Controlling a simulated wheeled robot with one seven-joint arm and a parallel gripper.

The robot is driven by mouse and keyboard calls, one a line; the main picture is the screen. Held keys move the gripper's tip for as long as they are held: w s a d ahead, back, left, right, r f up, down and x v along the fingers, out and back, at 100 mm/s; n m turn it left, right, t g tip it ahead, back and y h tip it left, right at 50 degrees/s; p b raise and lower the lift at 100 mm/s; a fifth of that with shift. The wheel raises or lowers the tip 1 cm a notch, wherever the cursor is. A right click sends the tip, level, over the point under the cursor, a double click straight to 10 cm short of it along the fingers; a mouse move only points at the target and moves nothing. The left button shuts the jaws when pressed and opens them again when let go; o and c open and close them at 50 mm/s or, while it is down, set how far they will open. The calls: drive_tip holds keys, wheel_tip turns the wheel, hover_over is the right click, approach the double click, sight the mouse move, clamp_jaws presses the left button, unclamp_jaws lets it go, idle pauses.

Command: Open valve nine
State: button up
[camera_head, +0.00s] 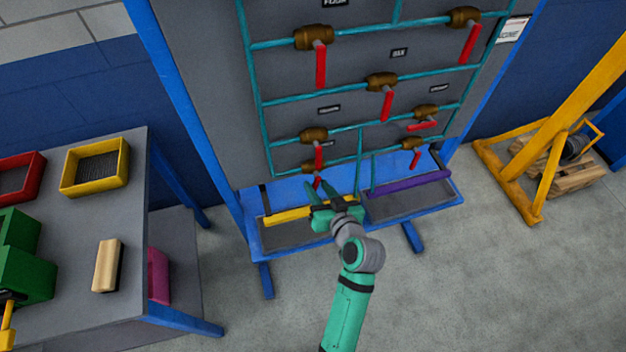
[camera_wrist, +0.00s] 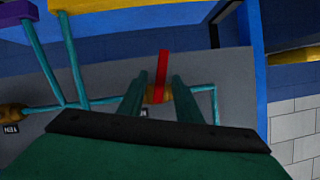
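The grey panel (camera_head: 285,105) carries several brass valves with red lever handles on teal pipes. The lowest left valve (camera_head: 311,168) has its red handle (camera_head: 317,183) pointing down, crosswise to its pipe. My gripper (camera_head: 321,196) is right in front of it. In the wrist view, which sees the panel upside down, the red handle (camera_wrist: 161,72) and brass body (camera_wrist: 153,95) show between the two teal fingers of my gripper (camera_wrist: 158,84). The fingers are apart, with gaps beside the handle. The small label by this valve is too unclear to read.
A blue ledge below the panel holds a yellow bar (camera_head: 285,216) and a purple bar (camera_head: 410,196). Another valve (camera_head: 412,144) sits to the right in the lowest row. A grey workbench (camera_head: 70,215) with trays stands left. A yellow frame (camera_head: 525,165) stands right.

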drive_tip(key=v, duration=0.4)
drive_tip(key=shift+s+d+r, duration=0.15)
drive_tip(key=shift+s, duration=0.2)
